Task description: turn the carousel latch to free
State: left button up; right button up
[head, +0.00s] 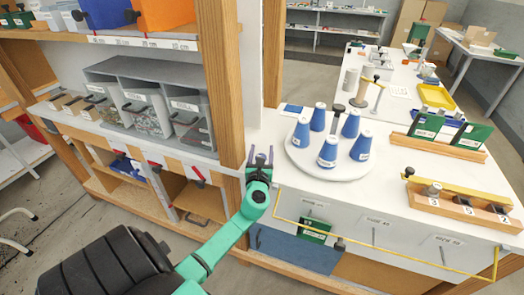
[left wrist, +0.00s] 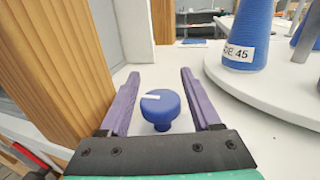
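The carousel (head: 318,170) is a white round turntable on the bench carrying several blue thread cones; its edge also shows in the left wrist view (left wrist: 262,98). The latch appears to be a blue round knob (left wrist: 161,110) with a white line on its top. The line lies nearly crosswise in the left wrist view. My left gripper (head: 262,158) is open at the bench edge, left of the carousel. In the left wrist view its purple fingers (left wrist: 157,95) stand on either side of the knob with gaps. I cannot make out the knob in the head view. My right gripper is out of view.
A wooden post (head: 222,85) stands close to the left of my left gripper. A shelf with grey bins (head: 145,105) is beyond it. A wooden block with green cards (head: 438,147) and a wooden block with numbered labels (head: 460,208) lie to the right.

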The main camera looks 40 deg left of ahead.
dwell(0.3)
pick_arm(q)
jog(key=b+v, duration=0.1)
jog(key=v, duration=1.3)
jog(key=shift+s+d, duration=0.2)
jog(key=shift+s, duration=0.05)
